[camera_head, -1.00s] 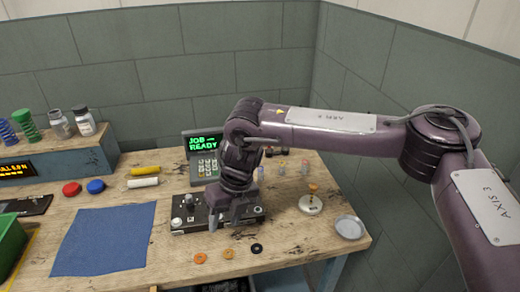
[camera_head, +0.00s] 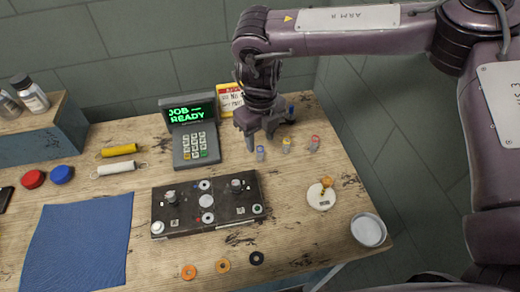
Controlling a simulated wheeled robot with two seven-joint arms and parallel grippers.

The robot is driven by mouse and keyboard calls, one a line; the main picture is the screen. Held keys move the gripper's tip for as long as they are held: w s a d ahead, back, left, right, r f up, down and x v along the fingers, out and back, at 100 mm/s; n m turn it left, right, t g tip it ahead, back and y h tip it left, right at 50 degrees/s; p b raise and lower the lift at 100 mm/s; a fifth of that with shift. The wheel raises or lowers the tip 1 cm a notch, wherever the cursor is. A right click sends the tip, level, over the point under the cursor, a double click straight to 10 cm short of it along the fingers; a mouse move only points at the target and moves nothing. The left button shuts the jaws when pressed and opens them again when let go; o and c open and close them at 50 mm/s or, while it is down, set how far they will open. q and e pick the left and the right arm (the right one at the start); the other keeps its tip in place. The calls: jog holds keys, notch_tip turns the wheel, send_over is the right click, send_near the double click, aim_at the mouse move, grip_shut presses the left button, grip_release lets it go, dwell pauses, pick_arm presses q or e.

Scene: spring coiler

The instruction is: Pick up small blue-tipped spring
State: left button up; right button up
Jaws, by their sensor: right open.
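A small blue-tipped spring (camera_head: 261,154) stands upright on the wooden table, right of the keypad terminal. My right gripper (camera_head: 260,139) points down just behind and above it, with its fingers apart and nothing seen between them. A yellow-tipped spring (camera_head: 286,145) and a red-tipped spring (camera_head: 314,143) stand to its right. Another blue-topped piece (camera_head: 290,112) stands farther back, partly beside the gripper. My left gripper is out of view.
A black fixture plate (camera_head: 225,211) with knobs lies in front of the springs. The keypad terminal (camera_head: 194,134) reads "JOB READY". A small white scale (camera_head: 321,197) and a round dish (camera_head: 368,230) are at the right. A yellow-red sign (camera_head: 229,97) stands behind the gripper.

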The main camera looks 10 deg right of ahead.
aim_at(260, 149)
notch_tip(260, 149, down, 4)
jog(key=shift+f+p, duration=0.25)
jog(key=shift+p, duration=0.25)
jog(key=shift+s, duration=0.1)
jog(key=shift+c, duration=0.3)
grip_shut()
